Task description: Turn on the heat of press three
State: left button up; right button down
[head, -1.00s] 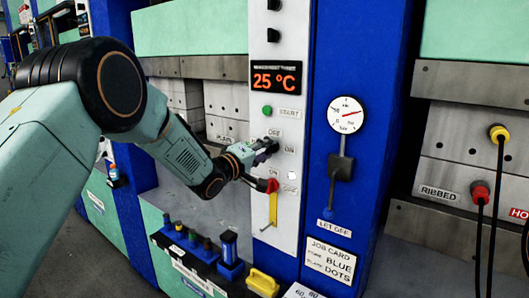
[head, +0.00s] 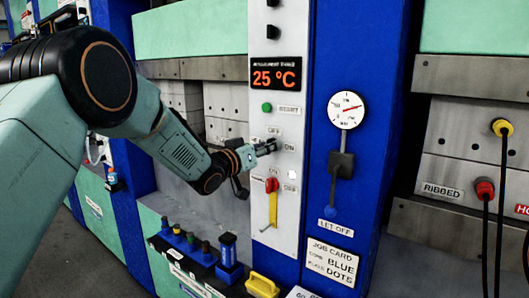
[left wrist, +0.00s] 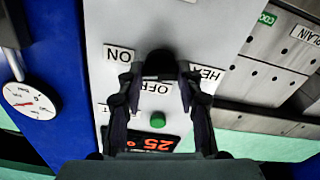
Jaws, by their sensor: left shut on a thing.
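The control panel (head: 283,100) of the press has a display (head: 277,76) reading 25 °C. Below its green button (head: 267,107) is a black rotary knob (left wrist: 160,65) with OFF and ON labels around it and a HEAT label beside it. My left gripper (head: 266,148) is at the panel with its fingers on both sides of the knob, shut on it. In the left wrist view the fingers (left wrist: 160,82) flank the knob, and the ON label (left wrist: 119,54) is clear to the left. The knob's exact pointing is hard to tell. My right gripper is out of view.
A red-and-yellow lever (head: 272,200) hangs just below the knob. A round gauge (head: 346,110) and a LET OFF lever (head: 341,165) are on the blue post to the right. A rack of coloured plugs (head: 200,250) and a yellow handle (head: 262,285) lie below.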

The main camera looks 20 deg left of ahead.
pick_arm(q)
jog(key=shift+m+b, duration=0.5)
jog(key=shift+m, duration=0.9)
jog(key=o, duration=1.1)
jog(key=shift+w+f, duration=0.1)
jog(key=shift+w, duration=0.05)
jog(key=shift+o, duration=0.2)
jog(key=shift+s, duration=0.2)
jog(key=v, duration=1.1)
jog(key=shift+s, duration=0.4)
jog(key=shift+a, duration=0.1)
